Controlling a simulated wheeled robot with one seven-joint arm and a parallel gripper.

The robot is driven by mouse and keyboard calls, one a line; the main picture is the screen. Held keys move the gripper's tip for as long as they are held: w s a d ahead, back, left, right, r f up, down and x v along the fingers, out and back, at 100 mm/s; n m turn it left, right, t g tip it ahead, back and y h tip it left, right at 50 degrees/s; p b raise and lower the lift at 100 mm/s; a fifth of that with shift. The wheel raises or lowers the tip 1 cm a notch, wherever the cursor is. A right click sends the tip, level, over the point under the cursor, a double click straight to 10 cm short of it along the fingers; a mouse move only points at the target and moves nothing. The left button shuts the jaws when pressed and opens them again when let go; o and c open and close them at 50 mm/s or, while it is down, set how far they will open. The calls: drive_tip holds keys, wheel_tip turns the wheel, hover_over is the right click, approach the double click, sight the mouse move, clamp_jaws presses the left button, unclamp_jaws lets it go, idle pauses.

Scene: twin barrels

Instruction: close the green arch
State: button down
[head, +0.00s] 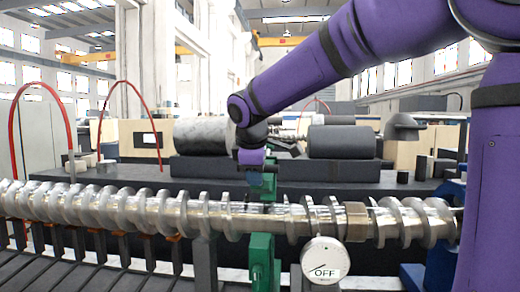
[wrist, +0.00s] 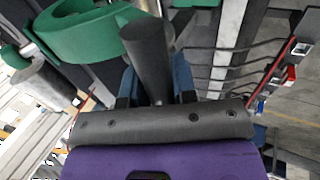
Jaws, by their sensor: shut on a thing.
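The green arch (wrist: 85,32) fills the upper left of the wrist view, a thick curved piece close to my fingers. A dark grey round handle (wrist: 146,45) stands beside it, between my blue fingers. My gripper (wrist: 156,82) is shut on this handle. In the head view my gripper (head: 261,178) points down just behind and above the silver screw shaft. A green stand (head: 262,258) shows below the shaft under my gripper. My gripper and the shaft hide much of the arch there, so I cannot tell how far it is open.
The long silver screw shaft (head: 110,207) runs across the front. A round dial marked OFF (head: 322,260) is at its front, right of the green stand. Thin red hoops (head: 101,108) rise at the left.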

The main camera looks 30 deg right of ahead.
hover_over(261, 249)
drive_tip(key=s+a, duration=0.3)
drive_tip(key=f, duration=1.4)
drive_tip(key=shift+w+a+f, duration=0.2)
drive_tip(key=shift+w+f, duration=0.05)
drive_tip(key=shift+s+f, duration=0.25)
drive_tip(key=shift+f, duration=0.45)
drive_tip(key=c, duration=1.9)
unclamp_jaws()
drive_tip(key=shift+o, duration=0.2)
drive_tip(key=o, duration=0.9)
drive_tip(key=shift+w+f, duration=0.15)
